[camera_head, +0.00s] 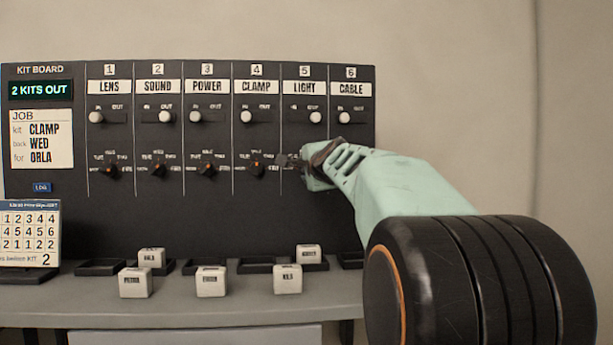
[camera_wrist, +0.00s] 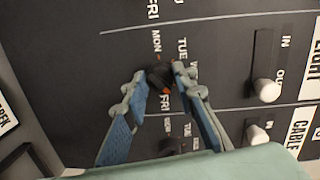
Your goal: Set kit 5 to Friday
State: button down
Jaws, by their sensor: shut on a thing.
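Kit 5 is the LIGHT column on the kit board (camera_head: 200,225), its label (camera_head: 304,87) near the top right. My gripper (camera_head: 288,160) reaches in from the right and covers the kit 5 day dial in the head view. In the wrist view the black day dial (camera_wrist: 158,75) sits between the fingertips of my gripper (camera_wrist: 160,74), which is shut on it. The board appears turned sideways there, with MON above the dial and FRI below. A small orange mark shows at the dial's lower edge, close to FRI. THU is hidden by a finger.
The kit 5 slider (camera_head: 316,117) stands at OUT. The CABLE dial (camera_wrist: 168,145) is close by, partly behind my gripper. Several white blocks and dark trays lie on the ledge (camera_head: 180,312) below. The job card (camera_head: 41,138) reads CLAMP, WED, ORLA.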

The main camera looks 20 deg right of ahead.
jog(key=shift+r+m+t+b, duration=0.1)
jog(key=shift+m+t+b, duration=0.3)
jog(key=shift+m, duration=1.55)
jog(key=shift+m+t+b, duration=0.1)
jog(key=shift+m+b, duration=0.55)
jog(key=shift+m, duration=1.3)
jog(key=c, duration=1.6)
grip_release()
jog(key=s+a, duration=0.1)
jog(key=s, duration=0.6)
jog(key=shift+s, duration=0.2)
jog(key=shift+a, duration=0.1)
